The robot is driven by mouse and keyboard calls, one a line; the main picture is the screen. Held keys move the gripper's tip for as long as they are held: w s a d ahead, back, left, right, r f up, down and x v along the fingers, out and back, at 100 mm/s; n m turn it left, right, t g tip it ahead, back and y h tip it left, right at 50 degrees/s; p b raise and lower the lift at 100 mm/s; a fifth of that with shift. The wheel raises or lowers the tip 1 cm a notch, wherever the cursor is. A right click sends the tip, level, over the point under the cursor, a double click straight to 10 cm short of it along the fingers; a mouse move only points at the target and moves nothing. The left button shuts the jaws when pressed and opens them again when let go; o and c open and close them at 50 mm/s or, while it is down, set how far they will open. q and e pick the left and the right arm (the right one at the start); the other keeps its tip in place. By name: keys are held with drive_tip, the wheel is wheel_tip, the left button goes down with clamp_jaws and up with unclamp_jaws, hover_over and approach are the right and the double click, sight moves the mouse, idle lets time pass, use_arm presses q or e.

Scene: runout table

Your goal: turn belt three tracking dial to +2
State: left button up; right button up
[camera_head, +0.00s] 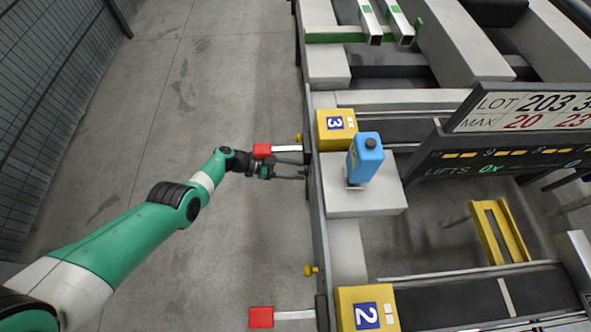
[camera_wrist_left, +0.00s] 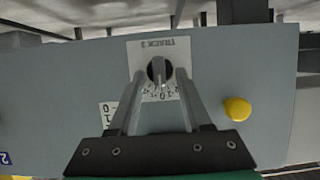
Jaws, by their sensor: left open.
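The belt three tracking dial (camera_wrist_left: 158,70) is a dark round knob with a paler bar across it. It sits on a light plate (camera_wrist_left: 150,48) lettered upside down, apparently "TRACK 3", with small scale marks below the knob. My left gripper shows in the wrist view (camera_wrist_left: 160,76) with its two fingers apart, one on each side of the knob; I cannot tell whether they touch it. In the head view my left gripper (camera_head: 305,169) reaches the table's side panel (camera_head: 318,215), beside the yellow box marked 3 (camera_head: 336,130). The dial's face is hidden there.
A yellow knob (camera_wrist_left: 237,109) sticks out right of the dial in the wrist view. A red block on a pale bar (camera_head: 262,150) is close above my gripper. A blue bottle (camera_head: 366,160) stands on a white block beyond the panel. The floor left is clear.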

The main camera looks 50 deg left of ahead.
use_arm(q)
clamp_jaws()
drive_tip(key=shift+s, duration=0.1)
drive_tip(key=shift+s+d+f+m+t+y+p, duration=0.1)
drive_tip(key=shift+m+t+y+p, duration=0.35)
drive_tip(key=shift+m, duration=0.45)
drive_tip(key=shift+s+d+f+m+t+y+p, duration=0.15)
drive_tip(key=shift+m+t+y+p, duration=0.3)
drive_tip(key=shift+m, duration=0.45)
drive_tip(key=shift+s+d+m+t+y+p, duration=0.1)
drive_tip(key=shift+m+t+y+p, duration=0.2)
drive_tip(key=shift+m+t, duration=0.45)
unclamp_jaws()
drive_tip(key=shift+w+r, duration=0.1)
drive_tip(key=shift+w, duration=0.05)
